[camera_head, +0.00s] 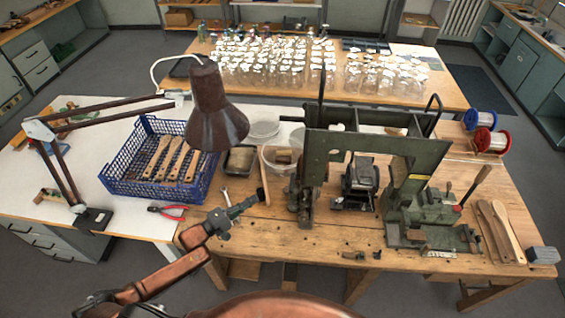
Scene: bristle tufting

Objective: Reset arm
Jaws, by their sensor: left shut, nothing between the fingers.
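My left gripper (246,205) is shut and empty above the left front part of the wooden workbench (330,255). Its copper-coloured arm comes in from the lower left. The gripper's tip points to the right, near a wrench (227,197) and left of the green tufting machine (375,140). My right gripper is not in view.
A blue crate (150,194) with wooden brush handles stands on the white table, under a brown desk lamp (215,105). Red pliers (168,211) lie in front. Wooden handles (510,235) lie at the right. Many glass jars (275,65) stand behind.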

